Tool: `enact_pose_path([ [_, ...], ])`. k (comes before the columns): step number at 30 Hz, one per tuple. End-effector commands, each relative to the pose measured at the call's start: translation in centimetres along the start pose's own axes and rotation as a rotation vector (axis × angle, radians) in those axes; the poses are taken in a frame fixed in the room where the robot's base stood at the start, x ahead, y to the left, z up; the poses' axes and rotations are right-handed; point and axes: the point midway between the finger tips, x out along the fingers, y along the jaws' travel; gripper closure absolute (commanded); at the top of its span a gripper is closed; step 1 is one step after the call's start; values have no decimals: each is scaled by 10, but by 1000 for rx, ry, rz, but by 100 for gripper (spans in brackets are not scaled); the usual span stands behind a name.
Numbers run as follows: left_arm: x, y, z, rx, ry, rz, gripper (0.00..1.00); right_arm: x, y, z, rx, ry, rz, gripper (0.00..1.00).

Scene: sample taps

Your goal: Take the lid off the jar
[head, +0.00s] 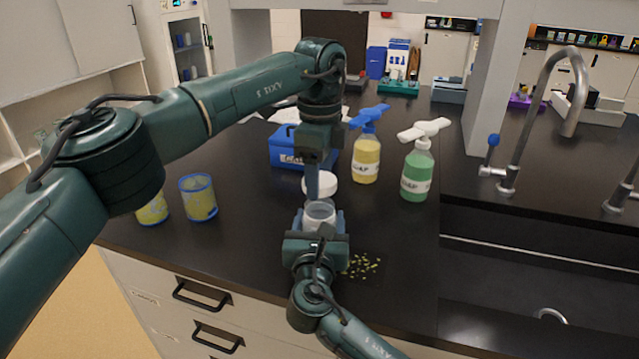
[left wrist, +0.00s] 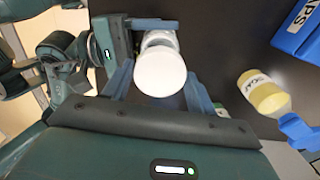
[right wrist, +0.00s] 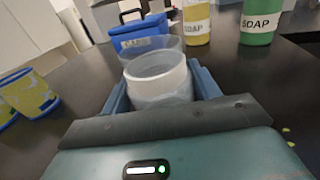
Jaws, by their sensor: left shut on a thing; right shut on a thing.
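The white round lid (head: 327,184) is in my left gripper (head: 314,188), just above and behind the jar in the head view. The left wrist view shows the lid (left wrist: 160,71) between the fingers, partly covering the jar. The pale jar (head: 317,219) stands upright, with its mouth open and its inside showing grey. My right gripper (head: 318,236) is shut around the jar's sides from the front. In the right wrist view the jar (right wrist: 158,80) sits between both fingers. The lid is apart from the jar. The jar's base is hidden by my right gripper.
Two blue-rimmed containers (head: 198,198) (head: 152,209) stand at the left. A blue box (head: 290,148), a yellow soap bottle (head: 366,160) and a green soap bottle (head: 416,172) stand behind. Small yellow-green bits (head: 362,266) lie right of the jar. The sink (head: 540,265) is at the right.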

Motion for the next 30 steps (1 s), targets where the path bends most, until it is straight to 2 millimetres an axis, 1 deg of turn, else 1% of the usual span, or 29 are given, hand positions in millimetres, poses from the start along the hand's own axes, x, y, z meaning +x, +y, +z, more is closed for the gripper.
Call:
enact_pose_path([
  [1, -7, 0, 0, 0, 1, -2, 70, 0, 0, -1, 0, 1, 0, 100],
  [3, -13, 0, 0, -1, 1, 0, 70, 0, 0, -1, 0, 1, 0, 100],
  [9, -14, 0, 0, -1, 1, 1, 70, 0, 0, -1, 0, 1, 0, 100],
  [10, -14, 0, 0, 0, 1, 1, 70, 0, 0, -1, 0, 1, 0, 38],
  [19, -14, 0, 0, 0, 0, 1, 70, 0, 0, 0, 0, 1, 0, 14],
  [26, -14, 0, 0, 0, 0, 1, 70, -1, 0, 0, 0, 0, 0, 13],
  [29, -14, 0, 0, 0, 0, 1, 70, -6, 0, -1, 0, 1, 1, 13],
  [30, -14, 0, 0, 0, 0, 1, 70, -11, 0, 0, 1, 0, 2, 13],
])
